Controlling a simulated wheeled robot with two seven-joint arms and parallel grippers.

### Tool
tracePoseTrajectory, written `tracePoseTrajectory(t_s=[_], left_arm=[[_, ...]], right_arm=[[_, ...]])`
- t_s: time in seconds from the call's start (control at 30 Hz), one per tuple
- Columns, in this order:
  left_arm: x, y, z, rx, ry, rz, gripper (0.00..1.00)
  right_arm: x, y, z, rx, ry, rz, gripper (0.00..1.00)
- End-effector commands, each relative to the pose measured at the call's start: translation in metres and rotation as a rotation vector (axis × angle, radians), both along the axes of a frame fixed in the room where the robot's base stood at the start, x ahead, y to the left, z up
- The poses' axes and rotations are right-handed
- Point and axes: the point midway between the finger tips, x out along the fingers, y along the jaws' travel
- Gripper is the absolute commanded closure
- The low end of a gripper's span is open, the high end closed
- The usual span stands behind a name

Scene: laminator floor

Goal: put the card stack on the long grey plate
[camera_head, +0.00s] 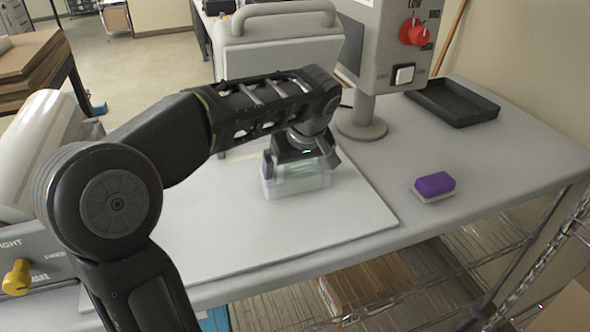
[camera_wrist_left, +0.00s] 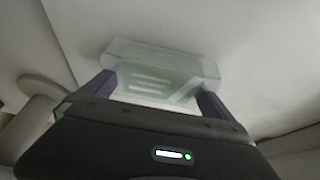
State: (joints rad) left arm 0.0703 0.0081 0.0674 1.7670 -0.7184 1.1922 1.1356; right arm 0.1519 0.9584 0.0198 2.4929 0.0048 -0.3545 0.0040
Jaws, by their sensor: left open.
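The card stack (camera_head: 296,182) is a pale, translucent greenish block. It appears to rest flat on the long grey plate (camera_head: 250,237), in from the plate's right edge. My left gripper (camera_head: 299,163) reaches down over the stack from above, open, with a finger at each end of it. In the left wrist view the stack (camera_wrist_left: 160,82) shows between and beyond the two dark fingers of my left gripper (camera_wrist_left: 157,95). I cannot tell whether the fingers touch it. My right gripper is not in view.
A grey machine with a red knob (camera_head: 414,32) stands on a post behind the plate. A black tray (camera_head: 452,102) is at the back right. A purple-topped block (camera_head: 434,187) lies on the table at right.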

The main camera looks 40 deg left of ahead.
Motion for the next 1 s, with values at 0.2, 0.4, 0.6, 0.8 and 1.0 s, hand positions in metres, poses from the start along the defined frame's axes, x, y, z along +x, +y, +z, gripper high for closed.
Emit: tracePoseTrajectory(t_s=[0.2, 0.4, 0.6, 0.8, 1.0], left_arm=[[-0.005, -0.009, 0.025, -0.001, -0.005, -0.002, 0.0], [-0.015, -0.023, 0.067, 0.0, -0.006, -0.002, 0.0], [-0.023, -0.032, 0.103, 0.0, 0.0, -0.001, 0.0], [-0.026, -0.037, 0.113, 0.0, 0.0, -0.001, 0.0], [-0.026, -0.038, 0.112, 0.0, 0.0, 0.0, 0.0]], right_arm=[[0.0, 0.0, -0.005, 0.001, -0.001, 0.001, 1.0], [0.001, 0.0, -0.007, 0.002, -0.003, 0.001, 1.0], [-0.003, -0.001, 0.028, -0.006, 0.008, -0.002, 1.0], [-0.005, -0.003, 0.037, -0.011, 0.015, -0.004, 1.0], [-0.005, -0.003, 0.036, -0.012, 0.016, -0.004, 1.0]])
